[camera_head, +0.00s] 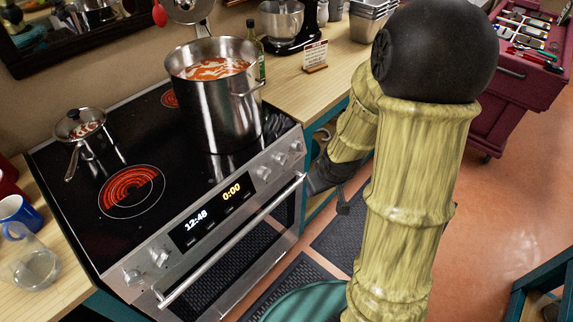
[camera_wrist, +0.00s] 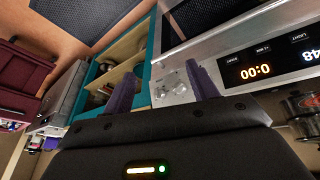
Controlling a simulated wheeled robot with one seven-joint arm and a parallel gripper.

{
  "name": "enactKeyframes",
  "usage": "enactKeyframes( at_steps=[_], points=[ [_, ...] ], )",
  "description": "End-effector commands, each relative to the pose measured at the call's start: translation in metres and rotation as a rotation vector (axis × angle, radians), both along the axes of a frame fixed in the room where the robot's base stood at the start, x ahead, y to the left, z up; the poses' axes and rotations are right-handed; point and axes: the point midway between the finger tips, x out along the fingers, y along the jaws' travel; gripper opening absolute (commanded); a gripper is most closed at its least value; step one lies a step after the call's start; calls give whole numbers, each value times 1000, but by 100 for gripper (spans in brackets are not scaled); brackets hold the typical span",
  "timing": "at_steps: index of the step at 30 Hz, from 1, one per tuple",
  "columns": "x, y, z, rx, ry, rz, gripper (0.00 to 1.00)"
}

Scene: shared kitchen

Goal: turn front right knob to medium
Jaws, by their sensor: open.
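The oven's front panel (camera_head: 218,212) carries silver knobs. The right group of knobs (camera_head: 263,173) sits right of the display, near the panel's right end. In the wrist view, knobs (camera_wrist: 181,88) show on the silver panel beyond my fingers, between the two fingertips; the view is turned upside down. My gripper (camera_wrist: 160,82) is open and empty, with its two purple fingers apart. In the head view it is a dark shape at the oven's right front corner, partly hidden by my arm. I cannot tell which knob is the front right one, nor its setting.
A large steel pot (camera_head: 215,115) of red soup stands on the stove's right side. A small pan (camera_head: 80,124) sits at the left. A front left burner (camera_head: 131,190) glows red. The oven handle (camera_head: 235,240) runs below the knobs. A wooden counter (camera_head: 325,63) is right.

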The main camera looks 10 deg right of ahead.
Motion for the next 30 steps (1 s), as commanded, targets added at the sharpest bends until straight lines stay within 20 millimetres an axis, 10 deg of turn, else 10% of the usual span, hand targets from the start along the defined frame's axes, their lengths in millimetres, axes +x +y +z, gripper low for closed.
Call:
enactKeyframes(
  at_steps=[15,30],
  points=[
    [73,-28,-129,267,-442,345,58],
    [64,-44,-132,567,-1058,335,58]
  ],
)
